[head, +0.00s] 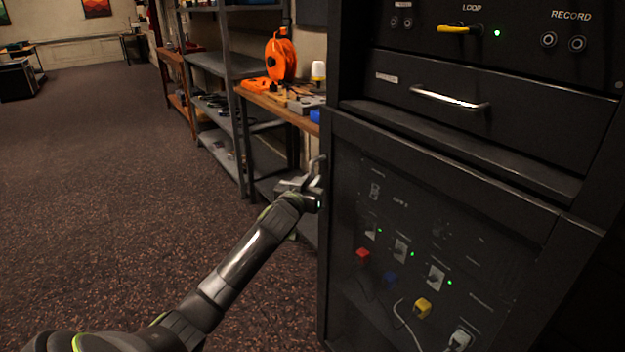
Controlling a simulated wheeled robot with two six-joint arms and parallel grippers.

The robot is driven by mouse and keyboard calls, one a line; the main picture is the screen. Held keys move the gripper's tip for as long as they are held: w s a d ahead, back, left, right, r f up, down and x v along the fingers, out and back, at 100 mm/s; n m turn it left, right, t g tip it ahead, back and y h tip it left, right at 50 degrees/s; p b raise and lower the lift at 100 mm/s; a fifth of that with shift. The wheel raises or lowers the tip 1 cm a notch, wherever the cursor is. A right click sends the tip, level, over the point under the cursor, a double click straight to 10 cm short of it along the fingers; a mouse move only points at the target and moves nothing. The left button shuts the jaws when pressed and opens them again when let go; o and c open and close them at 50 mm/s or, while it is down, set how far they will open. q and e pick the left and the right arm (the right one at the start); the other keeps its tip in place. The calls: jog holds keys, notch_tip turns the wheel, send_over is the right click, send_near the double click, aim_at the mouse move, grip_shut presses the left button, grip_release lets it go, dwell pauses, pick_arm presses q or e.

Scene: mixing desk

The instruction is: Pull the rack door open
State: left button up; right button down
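The rack door (440,190) is the dark see-through panel on the lower part of the black rack, at the right of the head view. It looks closed, or nearly so, against the frame. My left gripper (311,187) is at the door's left edge, about level with its upper part. A small grey curved piece, perhaps a handle, shows at the gripper's tip; I cannot tell which it belongs to. The fingers are small and partly hidden, so I cannot see whether they are open or closed on anything. My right gripper is not in view.
Above the door is a drawer with a bright handle (450,98) and a LOOP panel with a yellow plug (456,29). Behind the door show several coloured plugs. A workbench with an orange cable reel (281,57) and metal shelves (222,65) stand behind. Carpet (110,180) at left is clear.

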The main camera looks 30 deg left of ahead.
pick_arm(q)
jog(key=shift+w+a, duration=0.1)
jog(key=shift+w, duration=0.55)
grip_shut()
jog(key=shift+s, duration=0.1)
